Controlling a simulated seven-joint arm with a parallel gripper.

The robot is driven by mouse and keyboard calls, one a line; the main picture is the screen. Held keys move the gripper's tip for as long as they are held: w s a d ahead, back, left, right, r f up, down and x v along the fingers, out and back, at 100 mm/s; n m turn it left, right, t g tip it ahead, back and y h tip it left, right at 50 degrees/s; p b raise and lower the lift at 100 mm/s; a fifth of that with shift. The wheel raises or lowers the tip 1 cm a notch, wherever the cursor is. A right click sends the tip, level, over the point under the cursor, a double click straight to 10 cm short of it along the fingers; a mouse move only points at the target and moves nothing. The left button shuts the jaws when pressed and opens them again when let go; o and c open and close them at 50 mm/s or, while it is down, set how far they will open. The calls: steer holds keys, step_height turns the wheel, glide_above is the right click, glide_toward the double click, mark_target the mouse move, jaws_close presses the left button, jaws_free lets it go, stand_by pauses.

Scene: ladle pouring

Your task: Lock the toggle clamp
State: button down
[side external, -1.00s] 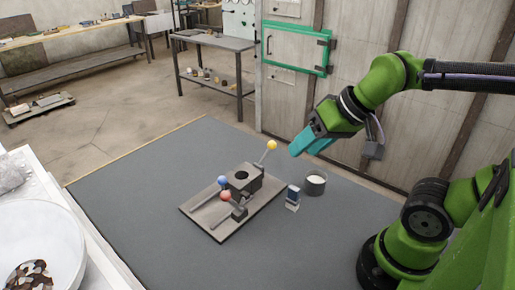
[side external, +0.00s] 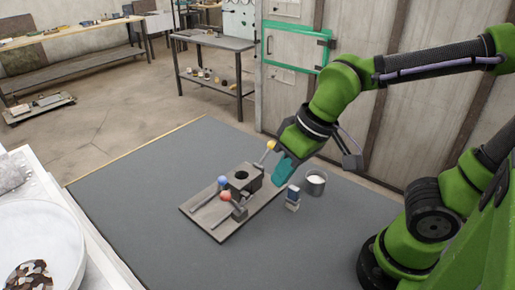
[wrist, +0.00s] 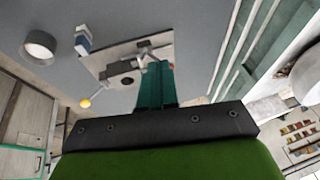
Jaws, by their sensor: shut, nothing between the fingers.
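The clamp fixture is a grey base plate (side external: 230,228) on the dark table, carrying a block (side external: 248,180) with a round hole. Several levers have ball knobs: a yellow knob (side external: 271,146) on a raised, tilted lever behind the block, a blue knob (side external: 223,180) at the left, and a red knob (side external: 225,196) at the front. My gripper (side external: 281,174) has teal fingers, shut and empty, pointing down just right of the block and yellow-knob lever. In the wrist view the fingers (wrist: 156,66) cover part of the fixture; the yellow knob (wrist: 85,103) shows left of them. Contact cannot be told.
A grey cup (side external: 315,181) with pale contents and a small blue-and-white object (side external: 293,194) stand right of the plate, close to my gripper. A white bowl (side external: 38,235) is at the far left. The table's front and left areas are clear.

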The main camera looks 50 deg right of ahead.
steer(key=w+a+f+t+h, duration=0.1)
steer(key=w+a+h, duration=0.1)
steer(key=a, duration=0.5)
steer(key=w+a+f+t+h, duration=0.1)
steer(key=w+a+f+h, duration=0.1)
steer(key=a+h, duration=0.3)
steer(key=w+a, duration=0.1)
steer(key=a, duration=0.2)
steer(key=shift+w, duration=0.3)
steer(key=shift+f, duration=0.2)
glide_toward(232, 202)
steer(key=w+a+f, duration=0.2)
steer(key=w+f, duration=0.1)
steer(key=f, duration=0.1)
steer(key=shift+w+d+r, duration=0.3)
steer(key=shift+w+d, duration=0.05)
steer(key=shift+d, duration=0.1)
